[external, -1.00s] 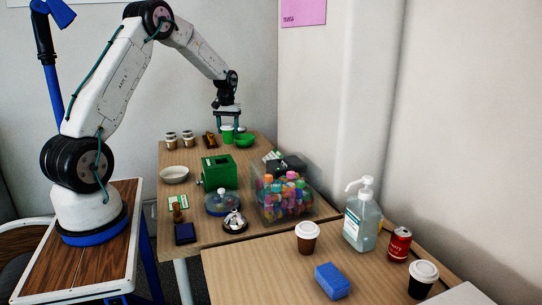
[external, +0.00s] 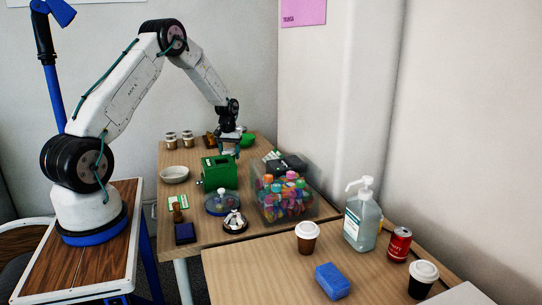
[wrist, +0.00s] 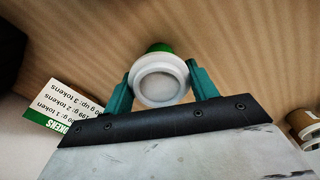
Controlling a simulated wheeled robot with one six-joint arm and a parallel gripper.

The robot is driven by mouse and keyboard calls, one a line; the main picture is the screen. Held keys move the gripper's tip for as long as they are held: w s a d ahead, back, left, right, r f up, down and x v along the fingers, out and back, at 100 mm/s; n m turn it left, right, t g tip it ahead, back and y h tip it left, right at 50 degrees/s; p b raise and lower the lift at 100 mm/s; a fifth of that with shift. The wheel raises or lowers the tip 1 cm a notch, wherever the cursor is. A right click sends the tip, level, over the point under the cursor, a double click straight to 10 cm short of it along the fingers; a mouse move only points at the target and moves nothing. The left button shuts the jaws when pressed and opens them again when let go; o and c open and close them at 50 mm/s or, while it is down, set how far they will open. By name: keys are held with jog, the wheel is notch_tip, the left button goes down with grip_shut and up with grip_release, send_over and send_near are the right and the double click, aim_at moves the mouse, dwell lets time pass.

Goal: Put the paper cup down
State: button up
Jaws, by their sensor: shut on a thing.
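The paper cup (wrist: 159,82), with a white round top and a green side, sits between the two teal fingers of my gripper (wrist: 160,88) in the wrist view. My gripper is shut on it. In the external view my gripper (external: 229,147) points down just behind the green box (external: 219,173), above the far table. The cup cannot be made out there, so I cannot tell from this view whether its base touches the table.
Brown cups (external: 187,141) and a white bowl (external: 174,174) stand to the left. A clear bin of colourful bottles (external: 285,201) stands at right. A printed token card (wrist: 70,108) lies near the cup in the wrist view.

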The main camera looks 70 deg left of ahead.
jog(key=shift+f, duration=0.1)
jog(key=o, duration=0.9)
